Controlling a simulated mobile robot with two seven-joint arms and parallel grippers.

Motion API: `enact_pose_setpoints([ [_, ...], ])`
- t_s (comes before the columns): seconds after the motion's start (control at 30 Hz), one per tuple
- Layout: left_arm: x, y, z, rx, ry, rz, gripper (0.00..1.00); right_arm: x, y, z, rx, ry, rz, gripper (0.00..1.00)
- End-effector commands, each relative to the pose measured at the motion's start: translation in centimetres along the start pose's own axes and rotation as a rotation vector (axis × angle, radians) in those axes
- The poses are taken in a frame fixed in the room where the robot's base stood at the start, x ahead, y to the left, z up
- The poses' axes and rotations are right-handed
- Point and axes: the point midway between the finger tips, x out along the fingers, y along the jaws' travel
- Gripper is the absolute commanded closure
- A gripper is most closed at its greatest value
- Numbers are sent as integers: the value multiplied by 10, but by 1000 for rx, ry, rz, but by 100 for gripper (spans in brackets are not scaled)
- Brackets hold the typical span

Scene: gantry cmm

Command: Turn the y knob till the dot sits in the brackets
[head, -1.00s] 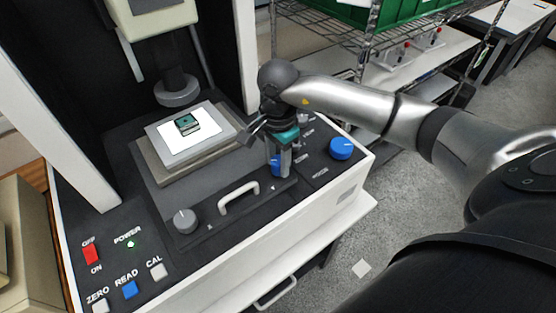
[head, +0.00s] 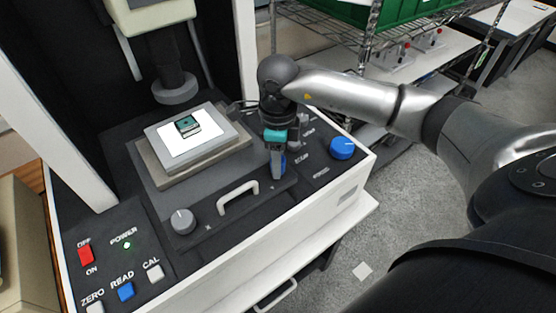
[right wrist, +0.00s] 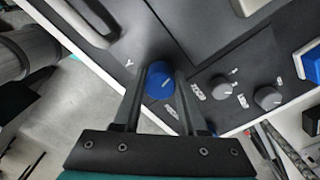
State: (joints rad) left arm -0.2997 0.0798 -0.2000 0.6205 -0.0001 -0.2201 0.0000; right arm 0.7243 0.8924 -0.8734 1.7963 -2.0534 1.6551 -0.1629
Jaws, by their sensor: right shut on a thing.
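I see no dot or brackets in either view. My left gripper is out of view.
A pale stage plate (head: 205,138) carries a small teal part (head: 187,125) under the probe column. A grey knob (head: 183,221) and a white handle (head: 238,197) are left of the gripper; another blue knob (head: 342,148) is right. Small grey knobs (right wrist: 221,87) stand close to the fingers.

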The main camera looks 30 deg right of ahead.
Motion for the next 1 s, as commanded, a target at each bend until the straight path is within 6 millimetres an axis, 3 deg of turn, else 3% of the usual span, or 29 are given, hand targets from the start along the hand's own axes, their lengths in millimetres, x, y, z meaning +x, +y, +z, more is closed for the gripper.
enact_pose_setpoints([
  [0.6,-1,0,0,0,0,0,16,-1,0,0,555,0,-1,100],
  [1.0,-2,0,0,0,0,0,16,-1,0,0,745,0,-1,100],
])
